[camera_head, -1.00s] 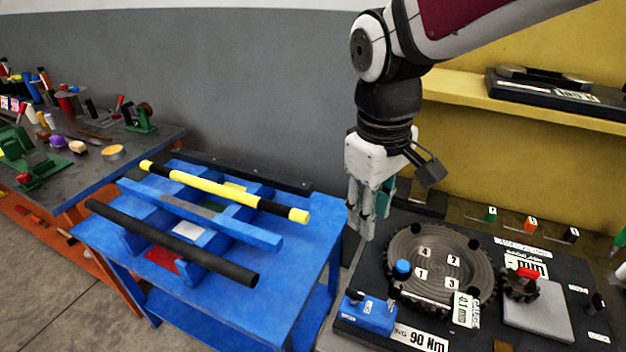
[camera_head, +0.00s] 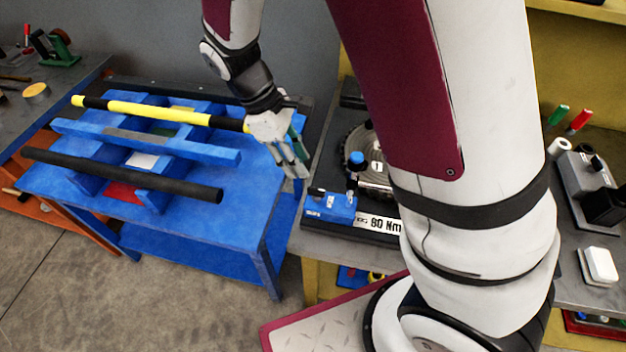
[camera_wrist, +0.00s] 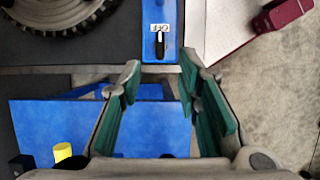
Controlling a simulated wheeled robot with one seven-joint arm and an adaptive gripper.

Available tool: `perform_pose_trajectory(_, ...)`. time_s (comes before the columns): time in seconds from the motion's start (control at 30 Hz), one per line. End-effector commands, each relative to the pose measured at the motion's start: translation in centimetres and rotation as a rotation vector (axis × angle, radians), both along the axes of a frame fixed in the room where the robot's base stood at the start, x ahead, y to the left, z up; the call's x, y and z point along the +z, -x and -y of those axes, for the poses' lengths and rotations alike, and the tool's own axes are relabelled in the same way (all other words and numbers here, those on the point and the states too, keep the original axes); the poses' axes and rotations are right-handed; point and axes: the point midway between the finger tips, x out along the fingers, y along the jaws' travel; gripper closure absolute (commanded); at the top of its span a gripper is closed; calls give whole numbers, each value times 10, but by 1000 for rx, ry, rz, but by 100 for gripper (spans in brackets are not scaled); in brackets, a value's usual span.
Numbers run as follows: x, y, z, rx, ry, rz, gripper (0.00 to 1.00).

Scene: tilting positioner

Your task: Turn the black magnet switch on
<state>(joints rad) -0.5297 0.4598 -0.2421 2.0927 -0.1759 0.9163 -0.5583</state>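A blue magnet block (camera_head: 330,207) sits at the front left corner of the dark positioner plate. A small black switch lever shows on its top (camera_head: 317,191). In the wrist view the blue block (camera_wrist: 171,18) is ahead of the fingers, with the black lever (camera_wrist: 160,48) below a small white label. My gripper (camera_head: 298,172) is just left of and behind the block in the head view, pointing down. In the wrist view my gripper (camera_wrist: 160,65) is open with green pads and nothing between them. The lever lies beyond the fingertips, roughly centred between them, apparently untouched.
A blue-knobbed post (camera_head: 356,160) stands beside the block, near the round toothed turntable (camera_head: 368,180). My arm hides much of the plate. A blue table (camera_head: 235,215) with a yellow bar (camera_head: 155,112) and a black bar (camera_head: 120,175) stands left.

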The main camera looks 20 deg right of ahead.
Motion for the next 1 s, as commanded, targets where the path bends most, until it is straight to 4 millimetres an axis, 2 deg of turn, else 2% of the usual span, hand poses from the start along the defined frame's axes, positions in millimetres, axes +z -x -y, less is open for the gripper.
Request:
perform_pose_trajectory(0.2,-40,12,15,0,2,-5,69)
perform_pose_trajectory(0.43,-71,18,25,0,1,-2,69)
perform_pose_trajectory(0.6,-82,20,29,0,0,-1,69)
perform_pose_trajectory(0.9,-83,20,29,0,-1,1,69)
perform_pose_trajectory(0.97,-83,20,29,0,-1,1,80)
perform_pose_trajectory(1.0,-83,20,29,0,-1,1,90)
